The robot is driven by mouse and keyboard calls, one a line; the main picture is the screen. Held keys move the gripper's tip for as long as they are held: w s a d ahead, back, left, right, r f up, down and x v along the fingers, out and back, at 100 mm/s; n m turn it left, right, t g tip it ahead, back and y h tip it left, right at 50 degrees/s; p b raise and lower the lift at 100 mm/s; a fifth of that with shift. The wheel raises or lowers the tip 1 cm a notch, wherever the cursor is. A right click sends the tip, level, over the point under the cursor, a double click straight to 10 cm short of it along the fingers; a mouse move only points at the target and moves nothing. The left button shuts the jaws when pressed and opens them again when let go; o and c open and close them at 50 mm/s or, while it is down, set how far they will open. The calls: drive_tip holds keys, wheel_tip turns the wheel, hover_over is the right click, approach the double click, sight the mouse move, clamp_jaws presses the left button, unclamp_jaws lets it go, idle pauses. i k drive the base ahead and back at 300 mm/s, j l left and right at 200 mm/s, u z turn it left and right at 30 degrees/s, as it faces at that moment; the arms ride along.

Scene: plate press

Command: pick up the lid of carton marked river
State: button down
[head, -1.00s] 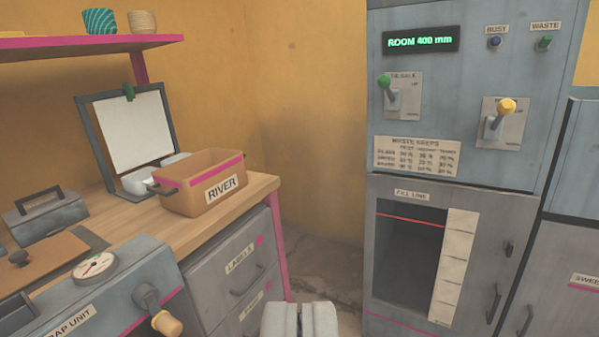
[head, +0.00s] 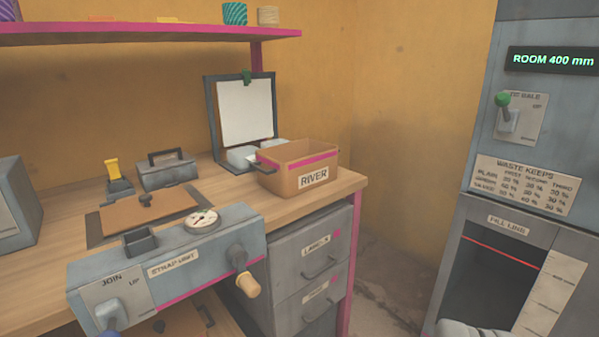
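The carton marked RIVER (head: 297,170) stands open-topped at the right end of the wooden bench, with a pink band and a dark handle on its left side. A flat brown panel with a dark knob (head: 150,214) lies on a dark mat on the bench, left of the carton; it looks like a lid, but no mark on it can be read.
The strap unit (head: 170,265) stands at the bench front, before the panel. A grey box with handle (head: 167,170) and a clipboard (head: 245,112) stand behind. Drawers (head: 310,265) are under the carton. The press (head: 535,185) is right; a pink-edged shelf (head: 150,32) hangs above.

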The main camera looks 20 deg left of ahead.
sight(122, 216)
drive_tip(key=u, duration=1.3)
